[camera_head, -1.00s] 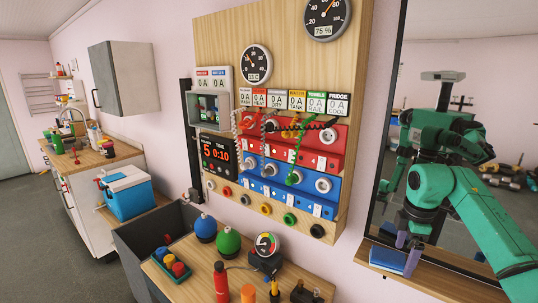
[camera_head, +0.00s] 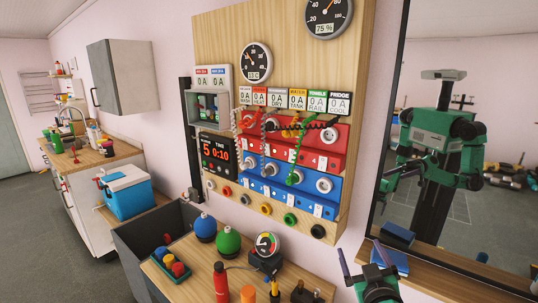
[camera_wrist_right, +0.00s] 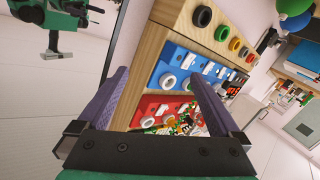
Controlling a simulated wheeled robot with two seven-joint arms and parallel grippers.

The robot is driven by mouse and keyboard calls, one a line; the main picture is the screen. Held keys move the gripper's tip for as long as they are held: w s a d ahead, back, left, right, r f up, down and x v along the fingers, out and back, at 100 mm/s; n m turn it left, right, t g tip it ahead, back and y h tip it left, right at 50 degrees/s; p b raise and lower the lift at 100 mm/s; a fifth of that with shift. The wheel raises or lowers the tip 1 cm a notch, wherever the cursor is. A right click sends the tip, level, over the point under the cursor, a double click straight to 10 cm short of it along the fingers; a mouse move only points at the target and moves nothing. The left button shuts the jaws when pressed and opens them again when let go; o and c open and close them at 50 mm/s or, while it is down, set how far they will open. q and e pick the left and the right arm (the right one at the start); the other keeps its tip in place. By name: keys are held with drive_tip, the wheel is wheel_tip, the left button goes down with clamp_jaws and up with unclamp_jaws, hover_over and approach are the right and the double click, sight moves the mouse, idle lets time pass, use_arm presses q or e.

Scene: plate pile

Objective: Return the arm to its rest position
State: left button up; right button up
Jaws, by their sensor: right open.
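My right gripper (camera_head: 363,252) is at the lower right of the head view, fingers pointing up and spread apart. It is open and empty, in front of the mirror ledge. In the right wrist view its two purple-grey fingers (camera_wrist_right: 160,76) stand wide apart with nothing between them. Beyond them is the wooden panel (camera_wrist_right: 146,90) with its red and blue socket rows, seen tilted. My left gripper does not show directly.
A small table (camera_head: 200,277) with a gauge (camera_head: 266,244), bulbs and bottles stands left of the gripper. A grey bin (camera_head: 135,245) is beyond it.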

drive_tip(key=s+d+f+m+g, duration=0.25)
drive_tip(key=s+f+g, duration=0.45)
drive_tip(key=s+f, duration=0.55)
drive_tip(key=s+a+f+n+g+y, duration=0.2)
drive_tip(key=s+f+g, duration=0.4)
drive_tip(key=s+f, duration=0.45)
wheel_tip(320, 180, down, 20)
drive_tip(key=s+g+b, duration=0.1)
drive_tip(key=s, duration=0.2)
drive_tip(key=s+d+f+g, duration=0.1)
drive_tip(key=s+d+f, duration=0.2)
drive_tip(key=s+f, duration=1.3)
drive_tip(key=shift+s+f+g+h+b, duration=0.3)
drive_tip(key=shift+s+g+b, duration=0.1)
drive_tip(key=shift+s, duration=0.1)
